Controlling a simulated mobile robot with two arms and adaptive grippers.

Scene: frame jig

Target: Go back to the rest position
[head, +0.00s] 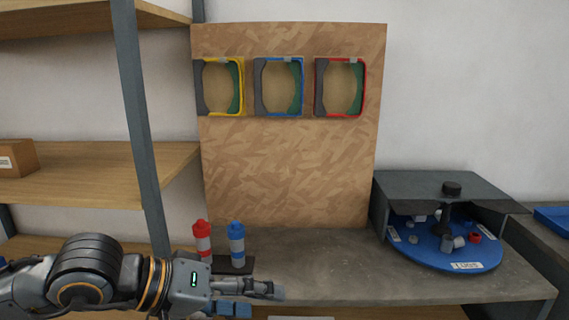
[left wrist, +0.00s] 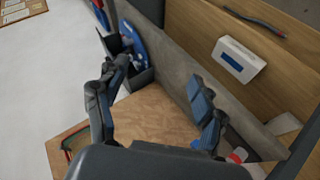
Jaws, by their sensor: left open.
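My left gripper (head: 262,290) reaches in from the lower left in the head view, in front of the workbench's front edge (head: 400,294). In the left wrist view its two fingers (left wrist: 165,100) are spread apart with nothing between them. A red-and-white bottle (head: 202,243) and a blue-and-white bottle (head: 237,246) stand upright just behind the gripper. Part of a red-capped thing (left wrist: 237,156) shows near the right finger in the left wrist view. My right gripper is in neither view.
A wooden board (head: 285,170) carries yellow (head: 242,90), blue (head: 302,87) and red (head: 364,90) frames. A turntable with a blue disc (head: 430,250) and small parts sits at right. A shelf post (head: 137,120) stands at left. The bench middle is clear.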

